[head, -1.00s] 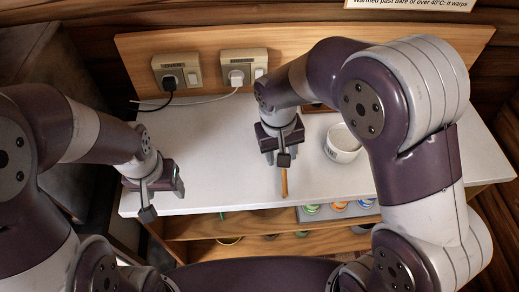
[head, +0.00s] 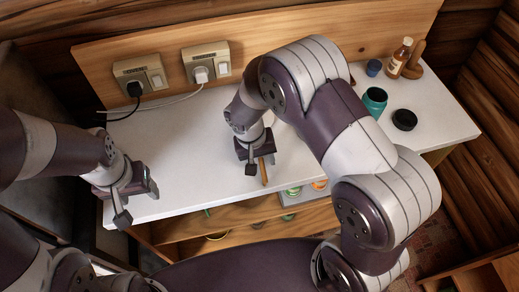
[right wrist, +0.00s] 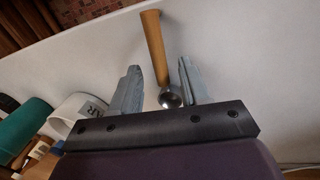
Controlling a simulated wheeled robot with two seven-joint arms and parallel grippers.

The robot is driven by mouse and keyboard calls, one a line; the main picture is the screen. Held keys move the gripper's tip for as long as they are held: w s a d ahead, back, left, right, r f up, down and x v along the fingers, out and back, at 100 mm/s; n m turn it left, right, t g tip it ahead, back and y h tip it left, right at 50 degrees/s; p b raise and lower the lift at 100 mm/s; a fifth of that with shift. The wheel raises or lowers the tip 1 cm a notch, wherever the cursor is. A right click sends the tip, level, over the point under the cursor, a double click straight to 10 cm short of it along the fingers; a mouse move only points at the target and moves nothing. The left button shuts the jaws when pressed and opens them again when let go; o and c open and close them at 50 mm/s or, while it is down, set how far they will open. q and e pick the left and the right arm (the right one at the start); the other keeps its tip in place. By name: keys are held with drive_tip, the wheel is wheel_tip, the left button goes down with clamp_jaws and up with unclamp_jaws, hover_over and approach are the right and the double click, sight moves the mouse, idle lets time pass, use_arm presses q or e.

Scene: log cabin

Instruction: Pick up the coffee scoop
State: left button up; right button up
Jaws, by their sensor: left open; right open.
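The coffee scoop lies on the white countertop (head: 180,190). In the head view only its wooden handle (head: 264,172) shows, beside my right gripper. In the right wrist view its tan handle (right wrist: 154,45) and round metal bowl (right wrist: 170,97) appear between the two grey fingers. My right gripper (head: 254,160) is open, with a gap on each side of the scoop; it also shows in the right wrist view (right wrist: 157,82). Its exact height over the counter is unclear. My left gripper (head: 130,198) is open and empty over the counter's left front part.
A teal jar (head: 375,101), a black lid (head: 404,119), a blue cap (head: 374,67) and a brown bottle (head: 399,58) stand at the right. A white mug (right wrist: 72,115) shows in the right wrist view. Wall sockets (head: 206,62) with cords are behind. An open shelf (head: 180,231) lies below.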

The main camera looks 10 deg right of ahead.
drive_tip(key=shift+a, duration=0.15)
drive_tip(key=shift+c, duration=0.3)
drive_tip(key=c, duration=0.5)
clamp_jaws()
drive_tip(key=shift+r, duration=0.1)
drive_tip(key=shift+r, duration=0.35)
drive_tip(key=r, duration=0.2)
drive_tip(key=d+r+b, duration=0.1)
drive_tip(key=shift+s+r, duration=0.2)
drive_tip(key=shift+r, duration=0.15)
drive_tip(key=s+d+r+b, duration=0.1)
drive_tip(key=s+d+r, duration=0.4)
drive_tip(key=d, duration=0.4)
drive_tip(key=shift+d+r+b, duration=0.15)
drive_tip(key=shift+r+b, duration=0.15)
drive_tip(key=shift+r, duration=0.45)
drive_tip(key=shift+s, duration=0.1)
